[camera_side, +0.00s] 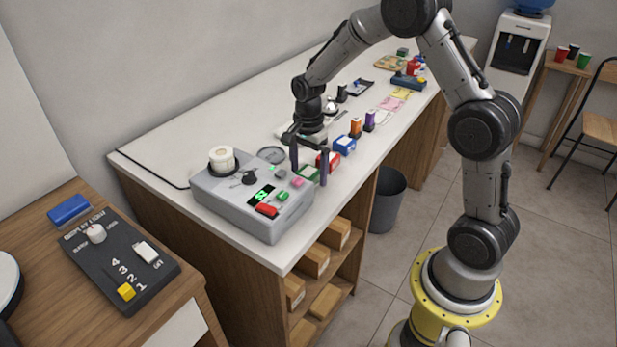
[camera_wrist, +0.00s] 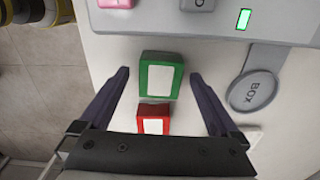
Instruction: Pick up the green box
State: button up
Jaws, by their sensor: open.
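The green box (camera_wrist: 161,76) has a white label and lies on the white counter. In the wrist view it sits between the two spread fingers of my gripper (camera_wrist: 160,73), with visible gaps on both sides. In the side view the green box (camera_side: 308,172) shows between the fingers of my gripper (camera_side: 310,176), partly covered by them. My gripper is open and empty, pointing down over the box. How far the fingertips are above the counter I cannot tell.
A red box (camera_wrist: 153,118) is close beside the green one, also under my gripper. A grey control panel (camera_side: 230,206) with buttons stands beside them. A blue box (camera_side: 344,145) and several small items line the counter (camera_side: 190,115). The counter's front edge is close.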

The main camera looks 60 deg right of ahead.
jog(key=shift+f, duration=0.65)
jog(key=c, duration=1.5)
jog(key=shift+r, duration=0.1)
